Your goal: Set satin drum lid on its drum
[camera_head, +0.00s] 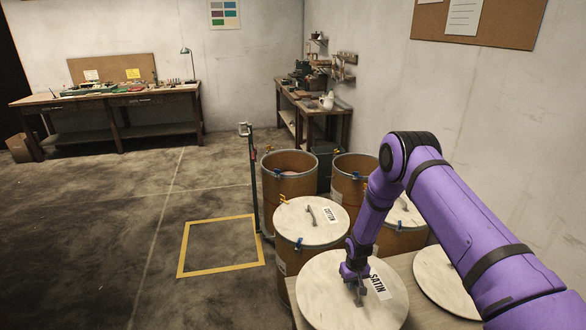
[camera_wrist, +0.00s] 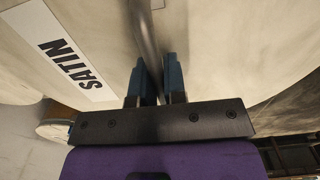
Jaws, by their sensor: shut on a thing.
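The satin lid (camera_head: 325,297) is a pale round disc with a white SATIN label (camera_head: 379,284), at the bottom of the head view. My gripper (camera_head: 359,290) is over it, shut on its handle. In the wrist view the blue fingertips (camera_wrist: 154,75) close around the grey handle bar (camera_wrist: 148,32), with the SATIN label (camera_wrist: 65,55) at left. Two open drums stand at the back, one left (camera_head: 289,192) and one right (camera_head: 341,190). Their name labels are not readable, so I cannot tell which is satin. Whether the lid touches the table is hidden.
A COTTON lid (camera_head: 302,228) covers the front left drum; another lidded drum (camera_head: 400,240) is partly behind my arm. A second loose lid (camera_head: 432,276) lies on the table (camera_head: 401,265). A thin post (camera_head: 254,190) stands left of the drums. Floor inside the yellow square (camera_head: 222,219) is clear.

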